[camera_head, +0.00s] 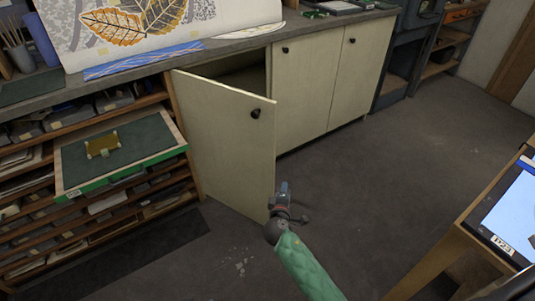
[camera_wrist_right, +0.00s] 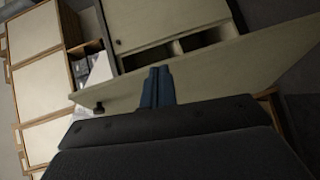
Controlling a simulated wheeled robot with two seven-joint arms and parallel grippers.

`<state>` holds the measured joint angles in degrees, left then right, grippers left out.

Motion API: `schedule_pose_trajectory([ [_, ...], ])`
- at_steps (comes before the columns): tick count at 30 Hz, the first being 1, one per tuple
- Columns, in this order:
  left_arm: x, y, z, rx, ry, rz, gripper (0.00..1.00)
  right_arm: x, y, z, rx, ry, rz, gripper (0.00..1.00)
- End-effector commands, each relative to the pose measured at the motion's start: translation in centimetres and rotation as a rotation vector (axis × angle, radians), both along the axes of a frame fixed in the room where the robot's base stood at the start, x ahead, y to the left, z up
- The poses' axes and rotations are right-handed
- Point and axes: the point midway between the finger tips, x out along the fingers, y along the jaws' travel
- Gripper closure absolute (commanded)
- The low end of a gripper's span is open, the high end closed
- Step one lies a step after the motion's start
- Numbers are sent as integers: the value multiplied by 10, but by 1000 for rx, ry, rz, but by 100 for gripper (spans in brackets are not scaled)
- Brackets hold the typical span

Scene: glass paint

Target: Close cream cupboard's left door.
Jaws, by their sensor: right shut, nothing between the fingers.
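The cream cupboard (camera_head: 300,95) stands under the worktop. Its left door (camera_head: 222,130) is swung well open, out from the front, with a dark knob (camera_head: 255,114) near its upper free edge. The dark opening (camera_head: 243,77) shows behind it. My right gripper (camera_head: 285,186) is shut and empty, low beside the door's free edge, on its right. In the right wrist view, the shut blue fingers (camera_wrist_right: 157,84) overlap a long pale panel (camera_wrist_right: 225,72), which seems to be this door. I cannot tell whether they touch it. My left gripper is not in view.
The cupboard's other doors (camera_head: 335,85) look shut. A rack of drawers (camera_head: 100,225), one pulled out with a green board (camera_head: 140,143), stands left of the open door. A table (camera_head: 495,215) is at the right. The floor (camera_head: 400,145) between is clear.

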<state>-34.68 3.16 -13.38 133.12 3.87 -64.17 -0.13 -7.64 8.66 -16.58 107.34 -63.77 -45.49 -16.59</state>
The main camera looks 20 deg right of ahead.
Motion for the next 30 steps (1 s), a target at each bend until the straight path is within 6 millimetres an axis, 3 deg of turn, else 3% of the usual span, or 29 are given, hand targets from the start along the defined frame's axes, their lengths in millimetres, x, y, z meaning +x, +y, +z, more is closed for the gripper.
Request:
schedule_pose_trajectory([
  [2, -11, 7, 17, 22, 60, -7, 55, 12, -2, 3, -20, -34, 79, 100],
  [5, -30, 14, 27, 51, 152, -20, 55, 21, 14, 8, -44, -73, 199, 100],
  [12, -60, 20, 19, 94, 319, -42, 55, 26, 48, 19, -78, -135, 375, 100],
  [20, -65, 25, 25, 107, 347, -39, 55, 43, 51, 23, -88, -139, 391, 100],
  [30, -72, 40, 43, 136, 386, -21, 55, 98, 49, 23, -88, -138, 390, 100],
])
